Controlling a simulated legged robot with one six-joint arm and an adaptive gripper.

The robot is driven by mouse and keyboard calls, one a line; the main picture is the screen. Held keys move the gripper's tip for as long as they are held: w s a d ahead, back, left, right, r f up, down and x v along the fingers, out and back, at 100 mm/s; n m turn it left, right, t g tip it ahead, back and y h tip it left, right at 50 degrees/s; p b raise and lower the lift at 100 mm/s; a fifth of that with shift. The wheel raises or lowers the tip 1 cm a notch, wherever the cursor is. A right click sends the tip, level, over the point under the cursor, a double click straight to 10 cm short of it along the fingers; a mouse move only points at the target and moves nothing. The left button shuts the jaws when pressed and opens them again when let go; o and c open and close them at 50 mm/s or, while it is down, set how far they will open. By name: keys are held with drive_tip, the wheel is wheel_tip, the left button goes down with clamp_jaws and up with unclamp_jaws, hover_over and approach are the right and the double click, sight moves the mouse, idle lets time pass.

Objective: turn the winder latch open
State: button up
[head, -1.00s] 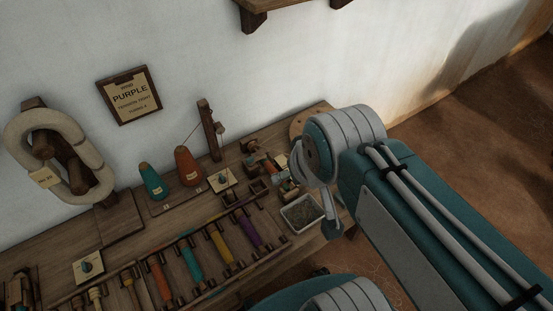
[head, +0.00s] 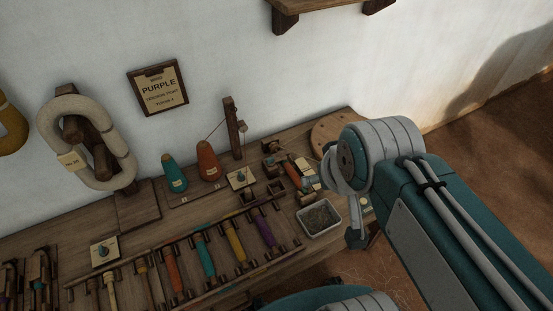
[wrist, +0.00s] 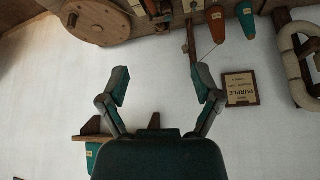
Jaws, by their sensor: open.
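The bobbin winder (head: 276,156) stands at the right end of the wooden bench, with a red-orange piece beside it. Its latch is too small to make out with certainty. A large round wooden wheel (head: 328,133) lies behind it, partly covered by my arm; the wheel also shows at the upper left of the wrist view (wrist: 97,20). My gripper (wrist: 162,84) is open and empty in the wrist view. Its fingers are spread in front of the bare wall, apart from the wheel. In the head view my arm mostly hides the gripper.
A metal tray (head: 320,218) sits at the bench's front right. Teal (head: 174,172) and orange (head: 208,161) cones stand left of the winder, by an upright post (head: 233,128). A rack of coloured bobbins (head: 203,258) fills the front. A placard (head: 158,88) reads PURPLE.

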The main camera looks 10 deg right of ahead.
drive_tip(key=shift+w+r, duration=0.1)
drive_tip(key=shift+w, duration=0.25)
drive_tip(key=shift+c, duration=0.2)
drive_tip(key=m+g, duration=0.6)
drive_tip(key=m, duration=0.9)
hover_over(270, 159)
wheel_tip(270, 159, down, 26)
wheel_tip(270, 159, down, 12)
drive_tip(key=shift+w+r, duration=0.1)
drive_tip(key=shift+r, duration=0.15)
clamp_jaws()
